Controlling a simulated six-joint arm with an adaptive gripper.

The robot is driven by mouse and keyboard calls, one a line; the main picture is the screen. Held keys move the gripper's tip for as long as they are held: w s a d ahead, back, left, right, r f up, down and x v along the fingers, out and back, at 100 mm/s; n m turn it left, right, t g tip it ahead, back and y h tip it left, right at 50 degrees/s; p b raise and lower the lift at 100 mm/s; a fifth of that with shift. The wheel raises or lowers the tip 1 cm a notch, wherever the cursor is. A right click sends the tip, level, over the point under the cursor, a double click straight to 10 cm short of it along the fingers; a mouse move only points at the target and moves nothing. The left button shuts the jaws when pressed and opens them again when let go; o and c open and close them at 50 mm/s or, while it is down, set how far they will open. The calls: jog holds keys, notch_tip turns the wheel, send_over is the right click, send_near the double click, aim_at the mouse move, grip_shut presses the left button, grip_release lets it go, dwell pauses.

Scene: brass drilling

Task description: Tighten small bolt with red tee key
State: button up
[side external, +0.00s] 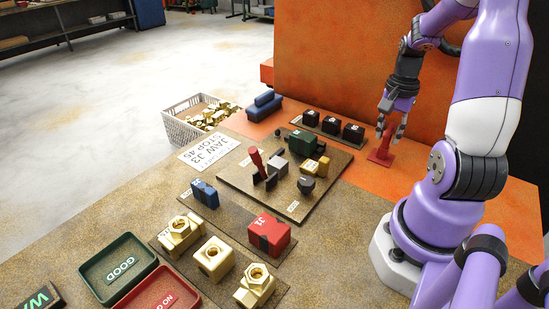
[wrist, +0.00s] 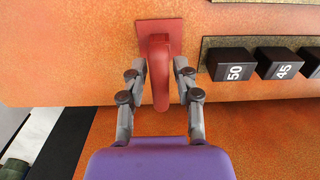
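A red tee key (side external: 381,129) stands upright on a small red base plate (side external: 379,158) at the right rear of the table. In the wrist view its red handle (wrist: 159,75) points toward the camera, with the base (wrist: 177,32) behind it. My gripper (side external: 391,122) is pointed down over the key. In the wrist view my gripper (wrist: 159,75) has one finger on each side of the handle, apparently with narrow gaps. I cannot make out a small bolt in either view; the fixture plate (side external: 231,180) holds several small parts.
Black numbered blocks (side external: 333,125) sit in a row left of the key; they show in the wrist view (wrist: 234,64) too. An orange panel (side external: 330,60) rises behind. A red lever (side external: 256,158) stands up on the fixture. Brass parts (side external: 213,257) and trays (side external: 118,268) lie in front.

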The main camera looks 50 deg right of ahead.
grip_shut()
jog(key=shift+r, duration=0.1)
jog(key=shift+r, duration=2.45)
